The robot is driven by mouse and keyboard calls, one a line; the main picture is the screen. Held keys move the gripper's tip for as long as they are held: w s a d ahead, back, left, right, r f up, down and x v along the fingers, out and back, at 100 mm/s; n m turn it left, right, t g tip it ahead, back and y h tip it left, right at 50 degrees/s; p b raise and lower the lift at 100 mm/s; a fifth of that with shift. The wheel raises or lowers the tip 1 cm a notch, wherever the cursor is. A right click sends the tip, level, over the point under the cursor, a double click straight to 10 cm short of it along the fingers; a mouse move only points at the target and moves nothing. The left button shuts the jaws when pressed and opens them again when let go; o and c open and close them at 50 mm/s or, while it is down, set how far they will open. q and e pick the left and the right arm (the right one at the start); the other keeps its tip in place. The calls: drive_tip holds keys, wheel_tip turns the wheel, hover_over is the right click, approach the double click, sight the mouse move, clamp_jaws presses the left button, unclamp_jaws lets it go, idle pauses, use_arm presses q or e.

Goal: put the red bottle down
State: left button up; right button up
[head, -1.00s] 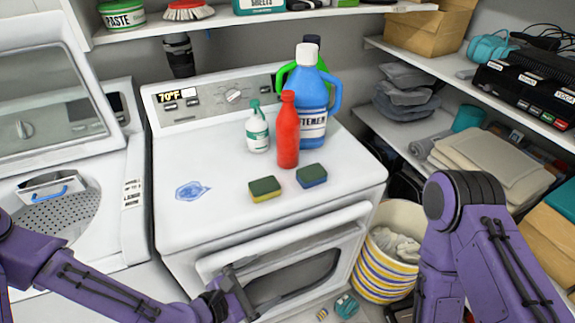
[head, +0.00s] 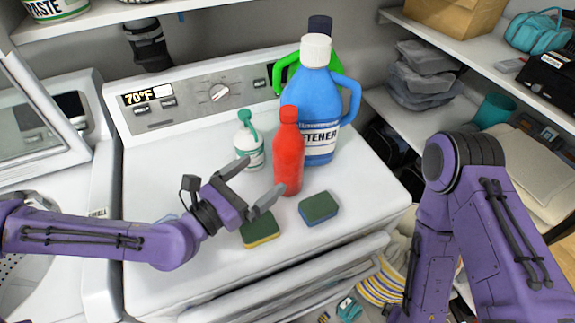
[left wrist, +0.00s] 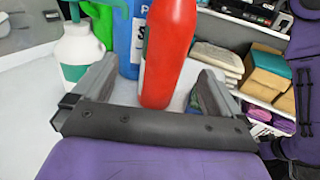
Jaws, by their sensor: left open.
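The red bottle (head: 288,155) stands upright on the white dryer top (head: 215,135), in front of the big blue softener jug (head: 312,110). My left gripper (head: 250,188) is open just left of the red bottle, its fingers pointing towards it. In the left wrist view the red bottle (left wrist: 168,55) stands ahead, between or just beyond the two open fingers (left wrist: 152,92); I cannot tell whether either touches it. My right arm shows at the right of the head view, but its gripper is out of view.
A white and green spray bottle (head: 249,140) stands behind my left gripper. Two sponges lie near the front, one yellow and green (head: 260,228), one blue and green (head: 318,208). A striped basket (head: 380,285) is on the floor at right.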

sight(277, 165)
use_arm(q)
drive_tip(key=w+d+b, duration=0.1)
drive_tip(key=b, duration=0.1)
drive_tip(key=d+f+b, duration=0.1)
drive_tip(key=b, duration=0.2)
drive_tip(key=shift+w+d, duration=0.2)
drive_tip(key=shift+w, duration=0.15)
drive_tip(key=shift+w+d+r+b, duration=0.1)
drive_tip(key=shift+w+d+b, duration=0.05)
drive_tip(key=shift+w+b, duration=0.2)
drive_tip(key=shift+d+r, duration=0.1)
drive_tip(key=shift+r, duration=0.1)
drive_tip(key=shift+w+d+r+p, duration=0.5)
drive_tip(key=shift+w+d+p, duration=0.05)
drive_tip(key=shift+d+p, duration=0.2)
drive_tip(key=x, duration=0.2)
drive_tip(key=shift+w+d+f+p, duration=0.15)
drive_tip(key=shift+w+d+p, duration=0.1)
drive_tip(key=shift+d+p, duration=0.1)
drive_tip(key=shift+w+d+f, duration=0.1)
drive_tip(key=shift+w+d, duration=0.1)
drive_tip(key=shift+w, duration=0.05)
drive_tip(key=shift+a, duration=0.1)
use_arm(e)
drive_tip(key=f, duration=0.5)
drive_tip(key=shift+s+f, duration=0.2)
use_arm(q)
drive_tip(key=shift+s+a, duration=0.1)
drive_tip(key=c, duration=0.4)
clamp_jaws()
